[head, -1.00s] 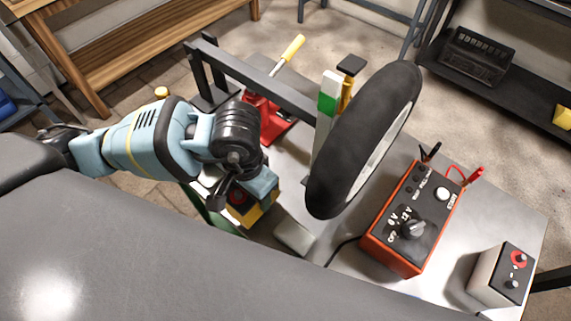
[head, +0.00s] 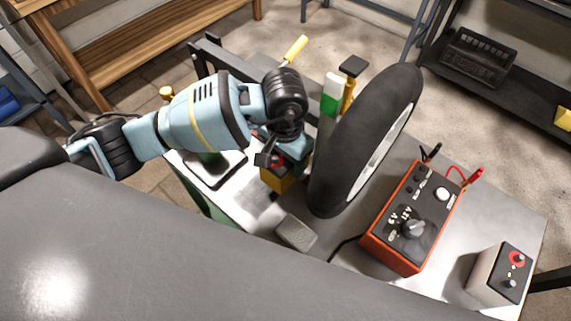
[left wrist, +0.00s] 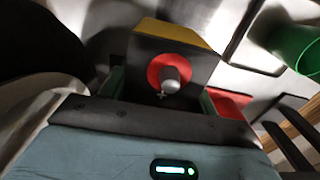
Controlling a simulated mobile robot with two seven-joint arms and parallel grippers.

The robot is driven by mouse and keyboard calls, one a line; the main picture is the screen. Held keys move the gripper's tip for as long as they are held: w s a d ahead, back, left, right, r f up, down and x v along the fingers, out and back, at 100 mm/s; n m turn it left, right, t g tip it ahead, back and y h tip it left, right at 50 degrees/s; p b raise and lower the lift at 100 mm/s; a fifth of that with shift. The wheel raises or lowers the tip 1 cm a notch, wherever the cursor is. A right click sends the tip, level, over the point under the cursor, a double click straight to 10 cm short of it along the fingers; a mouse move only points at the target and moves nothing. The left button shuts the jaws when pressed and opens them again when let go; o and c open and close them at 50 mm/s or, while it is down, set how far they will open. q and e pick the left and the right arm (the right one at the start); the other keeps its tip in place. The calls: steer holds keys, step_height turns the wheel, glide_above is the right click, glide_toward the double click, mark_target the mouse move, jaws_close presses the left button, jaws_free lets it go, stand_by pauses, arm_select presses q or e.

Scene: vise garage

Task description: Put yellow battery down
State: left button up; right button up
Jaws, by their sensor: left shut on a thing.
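The yellow battery (head: 273,180) is in the jaws of my left gripper (head: 284,160), over the metal workbench (head: 240,208) just left of the wheel. My arm hides most of it in the head view. In the left wrist view, the yellow battery (left wrist: 184,31) shows a dark top, a yellow edge and a red ring around a metal terminal, between the two fingers of my left gripper (left wrist: 162,92). I cannot tell whether its underside touches the bench. My right gripper is not in view.
A black-tyred wheel (head: 350,155) stands close right of my left gripper. An orange charger (head: 408,225) with clips and a pale battery (head: 500,274) stand further right. A grey block (head: 297,233) lies at the front edge. A dark square frame (head: 215,182) is at left.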

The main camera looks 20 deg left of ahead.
arm_select(q)
steer(key=shift+w+d+f, duration=0.1)
steer(key=shift+w+f, duration=0.1)
steer(key=shift+f, duration=1.4)
steer(key=shift+f, duration=0.1)
steer(key=shift+f, duration=0.15)
steer(key=o, duration=1.8)
steer(key=shift+s, duration=0.1)
steer(key=shift+c, duration=0.2)
step_height(320, 180, up, 12)
steer(key=shift+r, duration=0.15)
